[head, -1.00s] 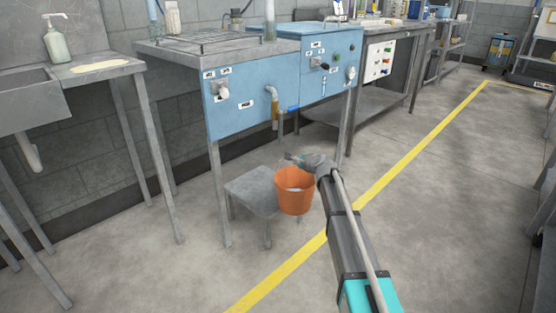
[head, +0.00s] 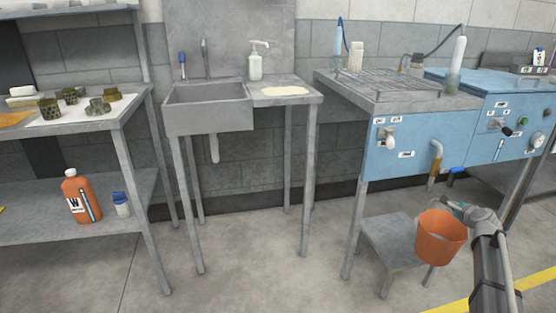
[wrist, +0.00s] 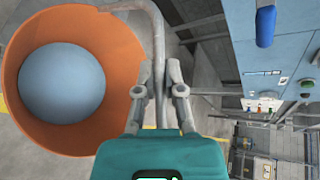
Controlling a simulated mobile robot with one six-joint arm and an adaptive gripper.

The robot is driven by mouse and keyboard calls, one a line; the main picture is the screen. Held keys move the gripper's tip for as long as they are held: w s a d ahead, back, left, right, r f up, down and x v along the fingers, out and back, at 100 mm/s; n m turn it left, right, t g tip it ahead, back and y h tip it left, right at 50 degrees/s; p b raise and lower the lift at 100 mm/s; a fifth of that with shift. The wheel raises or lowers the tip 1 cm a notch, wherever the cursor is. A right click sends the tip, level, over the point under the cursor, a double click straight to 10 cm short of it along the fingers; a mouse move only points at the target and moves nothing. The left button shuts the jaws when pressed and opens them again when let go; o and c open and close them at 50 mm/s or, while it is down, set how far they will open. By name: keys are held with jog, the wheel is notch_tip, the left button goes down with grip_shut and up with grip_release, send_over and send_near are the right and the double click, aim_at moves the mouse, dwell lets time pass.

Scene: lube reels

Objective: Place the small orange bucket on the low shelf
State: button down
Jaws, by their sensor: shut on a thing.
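The small orange bucket (head: 441,238) hangs upright in my gripper (head: 456,207) at the right of the head view. In the wrist view the bucket (wrist: 120,50) fills the left side, with a pale grey-blue round surface inside it. My gripper (wrist: 158,80) is shut at the bucket's side, by a grey bar that looks like its handle. The exact contact is hard to see. A low grey shelf (head: 40,222) is at the left of the head view, under a worktop, well away from the bucket.
An orange bottle (head: 78,197) and a small blue-capped container (head: 121,205) stand on the low shelf. A sink stand (head: 208,120) is mid-view. A small grey stool (head: 385,235) is just behind and left of the bucket, under the blue machine (head: 405,150). The front floor is open.

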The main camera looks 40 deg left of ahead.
jog(key=shift+r+p, duration=2.85)
jog(key=shift+r, duration=0.5)
jog(key=shift+d, duration=0.1)
